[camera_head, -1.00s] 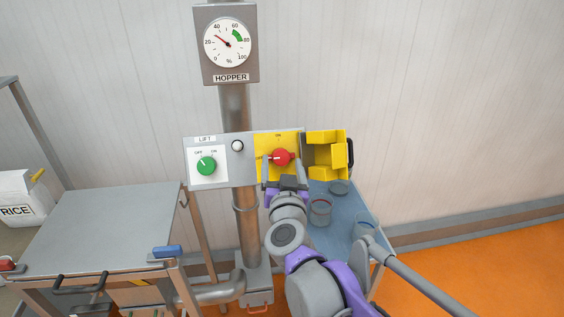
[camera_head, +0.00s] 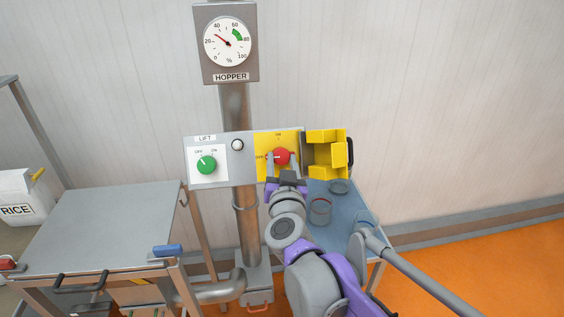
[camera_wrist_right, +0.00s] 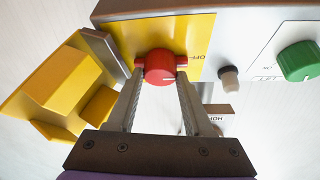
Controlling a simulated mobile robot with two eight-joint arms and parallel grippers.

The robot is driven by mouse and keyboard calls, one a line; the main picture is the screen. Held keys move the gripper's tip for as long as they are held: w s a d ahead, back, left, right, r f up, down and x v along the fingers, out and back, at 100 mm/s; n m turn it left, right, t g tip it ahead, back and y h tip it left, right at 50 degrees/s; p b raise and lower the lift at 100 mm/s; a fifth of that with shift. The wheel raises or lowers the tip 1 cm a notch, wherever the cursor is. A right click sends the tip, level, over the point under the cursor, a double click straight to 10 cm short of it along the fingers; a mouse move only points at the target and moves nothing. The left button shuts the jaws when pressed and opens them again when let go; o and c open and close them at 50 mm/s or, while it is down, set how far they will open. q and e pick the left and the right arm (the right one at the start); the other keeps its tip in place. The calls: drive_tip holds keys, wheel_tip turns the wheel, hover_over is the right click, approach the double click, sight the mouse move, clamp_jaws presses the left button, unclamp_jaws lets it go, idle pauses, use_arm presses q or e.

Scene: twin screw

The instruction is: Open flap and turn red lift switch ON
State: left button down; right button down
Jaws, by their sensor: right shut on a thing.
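The yellow flap (camera_head: 340,153) stands open to the right of the yellow switch plate (camera_head: 262,142). The red lift switch (camera_head: 282,156) sits on that plate, with ON marked above it and OFF at its left. Its handle lies sideways, along the OFF direction. My right gripper (camera_head: 282,160) is at the switch from below, shut on it, with a finger on each side. The wrist view shows the red switch (camera_wrist_right: 160,66) between the two fingertips, and the open flap (camera_wrist_right: 62,80) at the left. My left gripper is not in view.
A green knob (camera_head: 207,165) on a white LIFT plate and a pale button (camera_head: 237,145) sit left of the red switch. The HOPPER gauge (camera_head: 229,42) hangs above. A blue-topped cart (camera_head: 345,215) holding cups stands below right. A grey table (camera_head: 100,225) stands at left.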

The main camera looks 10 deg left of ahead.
drive_tip(key=shift+m+h, duration=0.3)
drive_tip(key=shift+m, duration=0.1)
drive_tip(key=m, duration=0.1)
drive_tip(key=m+h, duration=0.2)
drive_tip(key=shift+a+m, duration=0.25)
drive_tip(key=shift+m, duration=0.15)
drive_tip(key=m+h, duration=0.1)
drive_tip(key=m, duration=0.1)
drive_tip(key=m+g+h, duration=0.1)
drive_tip(key=m, duration=0.1)
drive_tip(key=shift+a+r+p, duration=0.1)
drive_tip(key=shift+r+p, duration=0.1)
drive_tip(key=shift+p, duration=0.1)
drive_tip(key=m, duration=0.2)
drive_tip(key=m+g+h+p, duration=0.1)
drive_tip(key=m, duration=0.1)
drive_tip(key=m+g+h+p, duration=0.1)
drive_tip(key=m, duration=0.1)
drive_tip(key=shift+a+r+m, duration=0.15)
drive_tip(key=shift+r+m, duration=0.1)
drive_tip(key=shift+m, duration=0.05)
drive_tip(key=m+g, duration=0.1)
drive_tip(key=m, duration=0.1)
drive_tip(key=m+g+p, duration=0.1)
drive_tip(key=m+g, duration=0.1)
drive_tip(key=m, duration=0.1)
drive_tip(key=shift+w+r+h+p, duration=0.15)
drive_tip(key=shift+w+h+p, duration=0.05)
drive_tip(key=shift+h+p, duration=0.1)
